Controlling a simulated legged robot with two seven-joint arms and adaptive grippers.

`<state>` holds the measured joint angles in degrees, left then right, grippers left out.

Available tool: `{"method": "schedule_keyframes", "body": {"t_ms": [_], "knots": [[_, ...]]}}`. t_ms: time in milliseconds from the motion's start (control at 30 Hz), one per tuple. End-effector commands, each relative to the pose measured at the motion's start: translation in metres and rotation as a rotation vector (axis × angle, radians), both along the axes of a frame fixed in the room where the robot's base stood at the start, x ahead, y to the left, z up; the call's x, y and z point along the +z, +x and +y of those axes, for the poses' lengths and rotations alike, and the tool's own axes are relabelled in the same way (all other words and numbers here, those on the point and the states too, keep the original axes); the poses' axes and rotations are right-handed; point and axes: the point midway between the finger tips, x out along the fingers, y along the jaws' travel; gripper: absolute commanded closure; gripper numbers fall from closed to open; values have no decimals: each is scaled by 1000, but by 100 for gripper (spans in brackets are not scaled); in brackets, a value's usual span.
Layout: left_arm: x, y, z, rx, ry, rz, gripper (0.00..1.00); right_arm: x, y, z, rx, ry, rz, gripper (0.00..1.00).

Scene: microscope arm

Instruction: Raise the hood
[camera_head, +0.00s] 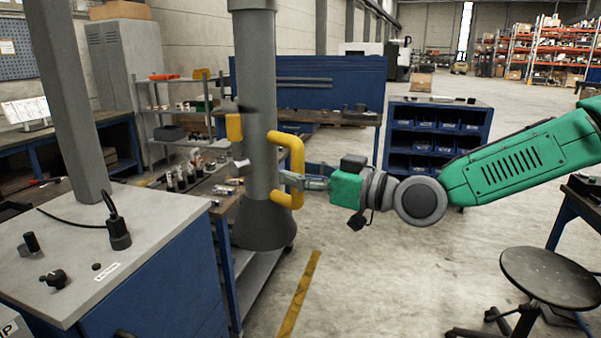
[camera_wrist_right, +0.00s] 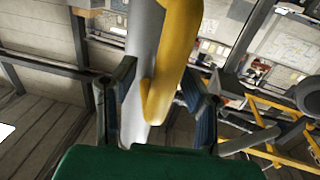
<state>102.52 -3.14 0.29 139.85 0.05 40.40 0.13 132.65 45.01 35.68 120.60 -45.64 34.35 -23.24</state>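The hood is a grey cone (camera_head: 263,224) at the bottom of a thick vertical grey pipe (camera_head: 259,80), hanging with its wide end down. A yellow bent handle (camera_head: 297,160) is fixed to the pipe's right side. My right gripper (camera_head: 296,181) comes in from the right at the handle's lower part. In the right wrist view, the yellow handle (camera_wrist_right: 178,60) runs between the two spread fingers of the right gripper (camera_wrist_right: 158,100). The right finger is close to the handle; a gap shows at the left finger. My left gripper is not in view.
A blue cabinet with a grey top (camera_head: 130,240), knobs and a post stands at the front left. A workbench with small items (camera_head: 190,175) is behind the hood. A round stool (camera_head: 553,277) stands at the right. The floor between is clear.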

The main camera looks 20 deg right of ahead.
Motion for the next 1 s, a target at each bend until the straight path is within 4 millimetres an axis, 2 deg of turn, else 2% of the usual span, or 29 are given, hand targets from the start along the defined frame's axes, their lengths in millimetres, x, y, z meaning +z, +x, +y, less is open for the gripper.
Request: {"method": "schedule_keyframes", "body": {"t_ms": [33, 100, 300, 433, 567, 800, 1000], "knots": [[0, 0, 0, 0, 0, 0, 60, 0, 0, 1, 1, -1, -1, 79], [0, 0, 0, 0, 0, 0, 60, 0, 0, 1, 1, -2, -1, 100], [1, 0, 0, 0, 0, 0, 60, 1, 0, 0, 1, 0, 0, 100], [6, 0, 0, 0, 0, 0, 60, 13, 0, -1, 1, 1, -4, 100], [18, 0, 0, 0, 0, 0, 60, 39, 0, -2, -1, 0, -8, 100], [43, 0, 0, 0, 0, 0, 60, 99, 1, -3, -2, 2, -9, 100], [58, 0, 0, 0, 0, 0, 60, 137, 1, -3, -3, 3, -9, 100]]}}
